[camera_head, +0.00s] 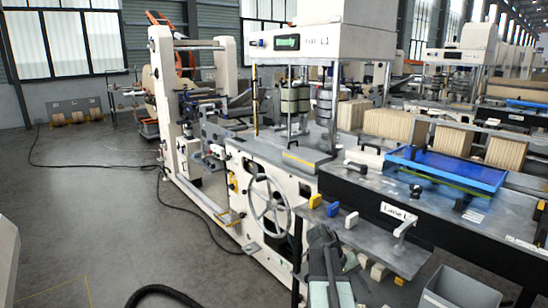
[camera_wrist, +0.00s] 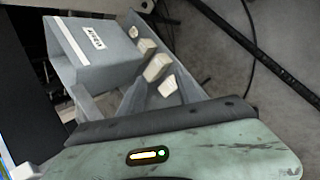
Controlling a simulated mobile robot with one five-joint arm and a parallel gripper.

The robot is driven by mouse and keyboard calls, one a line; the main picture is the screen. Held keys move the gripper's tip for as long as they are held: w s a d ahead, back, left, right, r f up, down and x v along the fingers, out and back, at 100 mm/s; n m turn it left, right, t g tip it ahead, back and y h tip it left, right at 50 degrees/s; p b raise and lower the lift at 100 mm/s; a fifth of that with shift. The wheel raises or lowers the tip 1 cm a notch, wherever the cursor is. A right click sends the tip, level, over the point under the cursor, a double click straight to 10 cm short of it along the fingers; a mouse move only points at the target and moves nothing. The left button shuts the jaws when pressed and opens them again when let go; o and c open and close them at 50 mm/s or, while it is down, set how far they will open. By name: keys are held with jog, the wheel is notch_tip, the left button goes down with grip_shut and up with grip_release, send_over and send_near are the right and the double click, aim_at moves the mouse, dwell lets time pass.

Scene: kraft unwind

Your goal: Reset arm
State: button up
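My arm (camera_head: 328,268) shows at the bottom centre of the head view, folded, with dark grey and pale green parts, in front of the machine's bench. I cannot make out my gripper's fingertips there, nor whether they are open or shut. In the wrist view a pale green panel (camera_wrist: 210,155) with a lit yellow bar and a green light fills the bottom, seemingly part of my own body. No held object shows in either view.
A machine with a handwheel (camera_head: 269,205) stands close ahead, with a blue tray (camera_head: 445,170) on its bench. A grey bin (camera_wrist: 98,55) and several pale blocks (camera_wrist: 157,67) are near my body. Dark cables (camera_head: 205,225) cross the floor; open floor (camera_head: 90,210) lies left.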

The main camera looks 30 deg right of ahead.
jog(key=w+a+f+n+t+y+b, duration=0.1)
jog(key=w+a+f+n+t+y, duration=0.2)
jog(key=a, duration=1)
jog(key=w+a+f+b, duration=0.1)
jog(key=w+a+f, duration=0.25)
jog(key=a, duration=1.05)
jog(key=w+a+f+n+t+y+b, duration=0.2)
jog(key=w+a, duration=0.2)
jog(key=a, duration=0.9)
notch_tip(320, 180, up, 12)
jog(key=a+p, duration=0.2)
jog(key=p, duration=1)
jog(key=shift+a+f+p, duration=0.15)
jog(key=shift+a+p, duration=0.1)
jog(key=shift+p, duration=0.05)
jog(key=shift+w, duration=0.1)
jog(key=shift+d, duration=0.1)
